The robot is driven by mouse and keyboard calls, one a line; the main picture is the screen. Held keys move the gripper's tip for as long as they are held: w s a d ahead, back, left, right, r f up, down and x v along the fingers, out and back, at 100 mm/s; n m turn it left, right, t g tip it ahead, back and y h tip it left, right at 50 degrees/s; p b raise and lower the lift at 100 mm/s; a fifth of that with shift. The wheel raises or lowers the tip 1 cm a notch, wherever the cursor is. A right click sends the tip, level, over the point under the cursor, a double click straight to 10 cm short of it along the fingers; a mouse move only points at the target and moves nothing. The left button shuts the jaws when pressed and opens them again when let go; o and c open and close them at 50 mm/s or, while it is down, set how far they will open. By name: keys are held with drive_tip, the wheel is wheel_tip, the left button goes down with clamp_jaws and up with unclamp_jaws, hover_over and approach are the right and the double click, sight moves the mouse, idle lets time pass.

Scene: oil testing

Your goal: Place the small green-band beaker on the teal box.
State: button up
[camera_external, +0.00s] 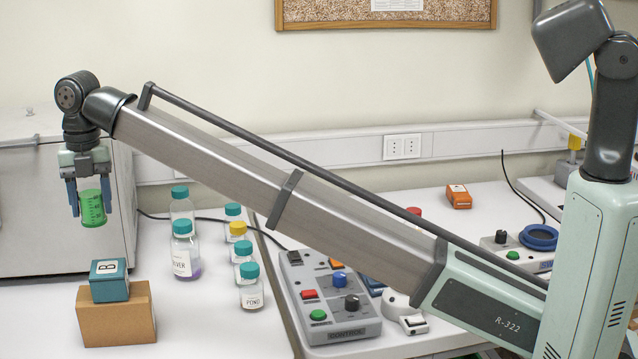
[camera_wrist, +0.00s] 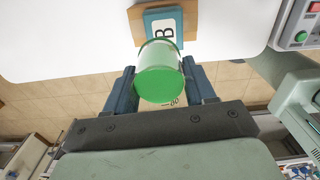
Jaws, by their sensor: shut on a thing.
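The small green-band beaker (camera_external: 92,208) is held in the air between the blue fingers of my gripper (camera_external: 88,190). My gripper is shut on it, and the beaker looks roughly upright. The teal box (camera_external: 109,281) with a letter B lies below the beaker, on top of a brown cardboard box (camera_external: 117,318). The teal box (camera_wrist: 163,18) also shows beyond the beaker in the wrist view, partly covered by it.
Several capped bottles (camera_external: 186,255) stand to the right of the boxes, with teal and yellow lids. A grey control box (camera_external: 330,305) with buttons lies further right. A large grey cabinet (camera_external: 40,220) stands behind my gripper. The white table left of the bottles is partly clear.

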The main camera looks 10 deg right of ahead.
drive_tip(key=shift+w+r+m, duration=0.2)
drive_tip(key=shift+r+m, duration=0.1)
drive_tip(key=shift+m, duration=0.5)
drive_tip(key=shift+s+d+m, duration=0.15)
drive_tip(key=shift+d+m, duration=0.2)
drive_tip(key=shift+m, duration=0.75)
drive_tip(key=shift+f+m, duration=0.15)
drive_tip(key=shift+m, duration=0.15)
hover_over(87, 276)
drive_tip(key=shift+f, duration=4.85)
drive_tip(key=shift+s+f, duration=0.1)
drive_tip(key=shift+f, duration=0.05)
drive_tip(key=o, duration=1.1)
wheel_tip(87, 276, up, 12)
drive_tip(key=shift+r, duration=0.2)
